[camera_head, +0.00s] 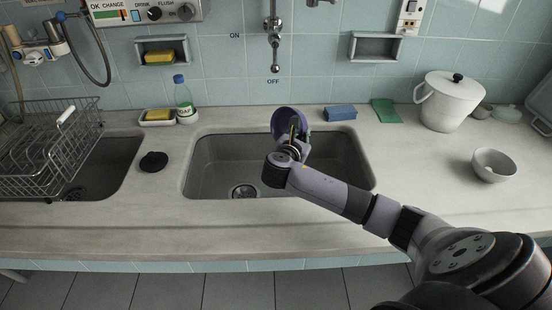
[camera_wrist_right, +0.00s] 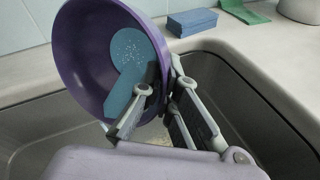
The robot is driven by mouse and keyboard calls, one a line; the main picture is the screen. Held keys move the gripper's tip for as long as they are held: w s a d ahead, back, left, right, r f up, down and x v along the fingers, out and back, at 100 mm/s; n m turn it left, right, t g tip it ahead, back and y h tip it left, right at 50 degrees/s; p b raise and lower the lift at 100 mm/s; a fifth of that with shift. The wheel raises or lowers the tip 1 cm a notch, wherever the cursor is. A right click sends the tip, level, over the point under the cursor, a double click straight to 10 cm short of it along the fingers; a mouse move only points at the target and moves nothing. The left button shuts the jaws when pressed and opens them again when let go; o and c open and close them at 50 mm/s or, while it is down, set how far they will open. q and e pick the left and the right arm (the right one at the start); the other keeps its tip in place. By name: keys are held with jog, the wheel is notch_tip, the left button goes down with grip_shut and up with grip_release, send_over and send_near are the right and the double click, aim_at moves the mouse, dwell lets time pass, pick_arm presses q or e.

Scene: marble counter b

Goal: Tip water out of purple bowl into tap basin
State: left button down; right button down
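The purple bowl (camera_head: 277,121) is steeply tilted above the back of the tap basin (camera_head: 222,160), under the tap (camera_head: 274,45). It fills the left of the right wrist view (camera_wrist_right: 85,62). Inside it, a teal-blue patch with white specks (camera_wrist_right: 128,52), which looks like water, stretches down towards the lower rim. My right gripper (camera_head: 293,133) is shut on the bowl's wall, one finger inside and one outside, as the right wrist view (camera_wrist_right: 165,82) shows. Whether water falls below the rim is hidden by the gripper. My left gripper is not in view.
A blue sponge (camera_head: 340,113) and a green cloth (camera_head: 385,111) lie behind the basin. A white lidded pot (camera_head: 450,103) and a grey bowl (camera_head: 493,165) stand right. A bottle (camera_head: 184,102), black object (camera_head: 153,161) and dish rack (camera_head: 50,150) are left. The front counter is clear.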

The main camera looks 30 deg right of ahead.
jog(key=shift+a+r, duration=0.1)
jog(key=shift+r, duration=0.05)
jog(key=shift+a, duration=0.1)
jog(key=shift+s+a+r+h, duration=0.1)
jog(key=shift+a+h, duration=0.25)
jog(key=shift+h, duration=0.15)
jog(key=shift+d, duration=0.1)
